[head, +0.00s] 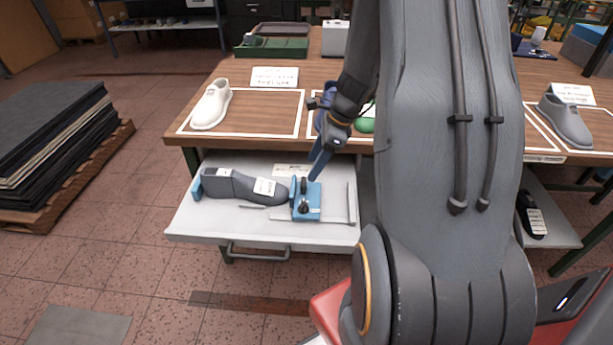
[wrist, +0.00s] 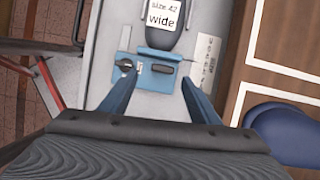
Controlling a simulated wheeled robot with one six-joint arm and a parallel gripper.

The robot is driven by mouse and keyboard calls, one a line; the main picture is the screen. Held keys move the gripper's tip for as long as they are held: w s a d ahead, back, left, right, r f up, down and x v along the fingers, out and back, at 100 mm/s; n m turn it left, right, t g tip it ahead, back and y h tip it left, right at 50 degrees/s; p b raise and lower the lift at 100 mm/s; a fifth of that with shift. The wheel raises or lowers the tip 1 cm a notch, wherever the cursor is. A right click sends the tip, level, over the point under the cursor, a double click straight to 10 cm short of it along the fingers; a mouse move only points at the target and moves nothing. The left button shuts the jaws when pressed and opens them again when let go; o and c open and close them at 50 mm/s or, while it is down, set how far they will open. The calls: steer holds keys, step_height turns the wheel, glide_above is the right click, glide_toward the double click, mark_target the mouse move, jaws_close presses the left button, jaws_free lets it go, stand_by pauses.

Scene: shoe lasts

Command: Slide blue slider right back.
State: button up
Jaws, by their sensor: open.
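The blue slider (head: 312,203) sits in the pulled-out grey drawer, at the right end of a dark grey shoe last (head: 232,186). It has a black knob and a black grip, and its upright plate stands close against the last; I cannot tell if they touch. In the wrist view the slider (wrist: 142,72) lies just beyond my fingertips, below the last's "size 42 wide" label. My gripper (head: 317,168) is open and empty above the slider; its two blue fingers spread to either side in the wrist view (wrist: 158,85).
A fixed blue stop (head: 197,186) stands at the last's left end. A thin metal strip (head: 351,203) lies right of the slider. The wooden bench top (head: 250,85) overhangs behind the drawer (head: 190,226), with a white shoe (head: 211,104) on it. A white label card lies beside the slider.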

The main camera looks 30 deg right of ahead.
mark_target(305, 181)
steer(key=shift+m, duration=0.3)
steer(key=shift+d+p+x, duration=0.15)
steer(key=shift+p+x, duration=0.15)
steer(key=shift+x, duration=1.7)
steer(key=shift+d+p+x, duration=0.15)
steer(key=shift+p+x, duration=0.1)
steer(key=shift+x, duration=1.7)
steer(key=shift+w+f, duration=0.1)
steer(key=shift+w, duration=0.05)
steer(key=shift+c, duration=0.4)
